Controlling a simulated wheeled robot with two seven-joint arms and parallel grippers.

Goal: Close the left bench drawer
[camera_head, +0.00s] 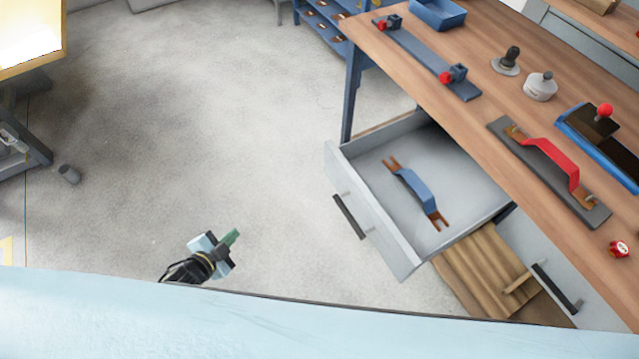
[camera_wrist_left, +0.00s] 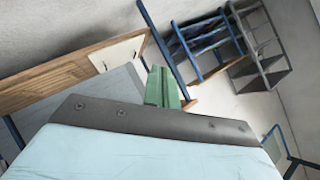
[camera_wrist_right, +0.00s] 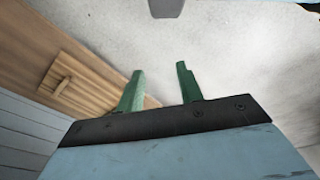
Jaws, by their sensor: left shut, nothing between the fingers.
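The left bench drawer (camera_head: 385,222) is pulled out from under the wooden bench (camera_head: 470,60) in the head view. Its grey front carries a dark bar handle (camera_head: 349,216). A blue part with brown forked ends (camera_head: 416,193) lies inside the drawer. My left gripper (camera_head: 231,238) is shut and empty, low over the floor to the left of the drawer front and apart from it. Its green fingers (camera_wrist_left: 163,88) are together in the left wrist view. My right gripper shows only in its wrist view, its green fingers (camera_wrist_right: 159,88) spread with nothing between them.
A second drawer front with a dark handle (camera_head: 556,288) sits to the right, beside a wooden panel (camera_head: 485,270). On the bench lie a red-handled tool (camera_head: 550,160), a blue tray (camera_head: 437,13) and other tools. The grey floor (camera_head: 190,130) left of the drawer is mostly clear.

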